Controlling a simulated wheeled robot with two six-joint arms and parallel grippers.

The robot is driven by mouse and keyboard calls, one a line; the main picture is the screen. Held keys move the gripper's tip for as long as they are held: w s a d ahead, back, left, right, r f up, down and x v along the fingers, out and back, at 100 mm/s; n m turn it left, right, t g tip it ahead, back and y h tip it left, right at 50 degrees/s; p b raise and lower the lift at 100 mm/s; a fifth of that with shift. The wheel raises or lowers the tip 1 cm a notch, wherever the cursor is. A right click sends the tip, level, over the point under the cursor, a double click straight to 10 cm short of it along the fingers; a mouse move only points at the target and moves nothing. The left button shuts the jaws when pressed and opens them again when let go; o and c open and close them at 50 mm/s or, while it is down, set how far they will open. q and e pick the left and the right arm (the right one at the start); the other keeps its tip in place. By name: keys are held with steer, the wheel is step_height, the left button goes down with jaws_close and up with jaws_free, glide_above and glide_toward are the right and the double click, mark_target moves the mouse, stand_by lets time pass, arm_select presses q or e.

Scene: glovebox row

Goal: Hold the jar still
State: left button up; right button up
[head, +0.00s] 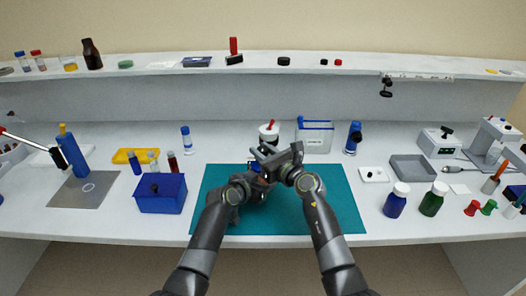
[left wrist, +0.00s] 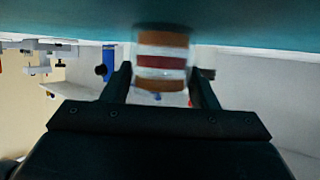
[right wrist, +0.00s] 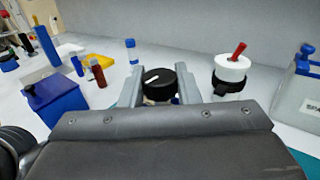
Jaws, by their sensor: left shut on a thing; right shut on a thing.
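The jar (left wrist: 162,64), with brown bands and a dark red band on a pale body, is between the fingers of my left gripper (left wrist: 160,78), which is shut on it. The left wrist picture is upside down, with the teal mat (left wrist: 70,20) at the top. My right gripper (right wrist: 161,70) is shut on a round black lid (right wrist: 158,86) with a white mark. In the head view my right gripper (head: 280,156) is above my left one over the teal mat (head: 340,205), and they hide most of the jar. I cannot tell whether the lid sits on the jar.
A white-lidded container with a red top (head: 269,133) and a clear blue-rimmed box (head: 316,137) stand just behind the mat. A blue bin (head: 161,195) is to the left. A white tile (head: 373,175) and a grey tray (head: 412,168) are to the right. The mat's right part is clear.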

steer(key=shift+f+m+t+h, duration=0.2)
steer(key=shift+m+t+h, duration=0.5)
steer(key=shift+m+h, duration=0.5)
steer(key=shift+m+t+h, duration=0.4)
steer(key=shift+t+h, duration=0.1)
steer(key=shift+h, duration=0.5)
steer(key=o, duration=1)
steer(key=shift+d+r, duration=0.1)
steer(key=shift+r, duration=0.05)
steer(key=shift+c, duration=0.2)
steer(key=shift+n+g+y, duration=0.7)
steer(key=shift+n+y, duration=0.3)
steer(key=shift+y, duration=0.4)
